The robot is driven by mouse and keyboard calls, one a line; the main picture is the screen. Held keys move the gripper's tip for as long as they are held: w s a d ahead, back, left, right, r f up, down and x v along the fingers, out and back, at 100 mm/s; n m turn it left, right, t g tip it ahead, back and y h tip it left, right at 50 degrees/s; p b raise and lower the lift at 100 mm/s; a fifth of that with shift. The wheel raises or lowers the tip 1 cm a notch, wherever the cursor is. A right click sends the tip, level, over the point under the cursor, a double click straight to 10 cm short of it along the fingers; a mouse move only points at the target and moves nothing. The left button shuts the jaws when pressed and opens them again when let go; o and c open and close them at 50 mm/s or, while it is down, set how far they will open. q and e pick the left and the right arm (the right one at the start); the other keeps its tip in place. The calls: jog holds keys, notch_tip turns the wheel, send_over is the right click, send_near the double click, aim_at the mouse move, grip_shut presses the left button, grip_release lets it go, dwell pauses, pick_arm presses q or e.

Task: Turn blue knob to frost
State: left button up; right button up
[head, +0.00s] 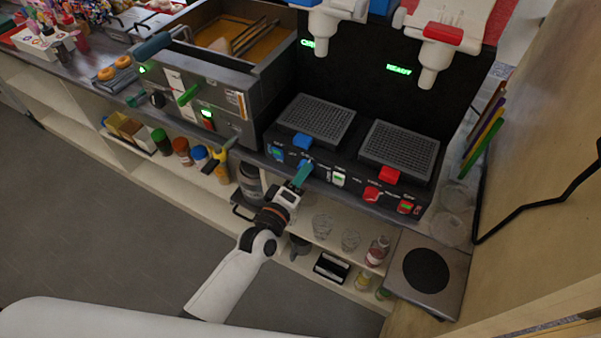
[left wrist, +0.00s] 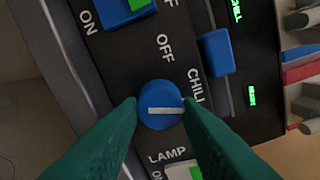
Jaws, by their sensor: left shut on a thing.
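The blue knob (left wrist: 160,103) sits on the black front panel of the dispensing machine. It also shows in the head view (head: 305,165), partly covered by my fingers. My left gripper (left wrist: 160,112) has its green fingers on either side of the knob, shut on it. In the head view the left gripper (head: 301,177) reaches up to the panel. The knob's white line lies level in the wrist picture and runs to its right edge, near the end of the CHILL label. An OFF label is above it. I cannot read a frost label. My right gripper is not in view.
A blue lever (left wrist: 215,52) and a blue rocker switch (head: 277,153) are close to the knob. A white lamp switch (head: 339,179) and a red knob (head: 372,194) are to the right. Shelves with glasses (head: 322,226) lie below. A hot plate (head: 428,272) is at lower right.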

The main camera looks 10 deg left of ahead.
pick_arm(q)
jog(key=shift+f+m+p, duration=0.15)
jog(key=shift+m+p, duration=0.85)
jog(key=shift+m, duration=2.9)
jog(key=o, duration=0.9)
jog(key=shift+o, duration=0.2)
jog(key=b+v, duration=0.2)
jog(key=v, duration=1)
jog(key=shift+a, duration=0.1)
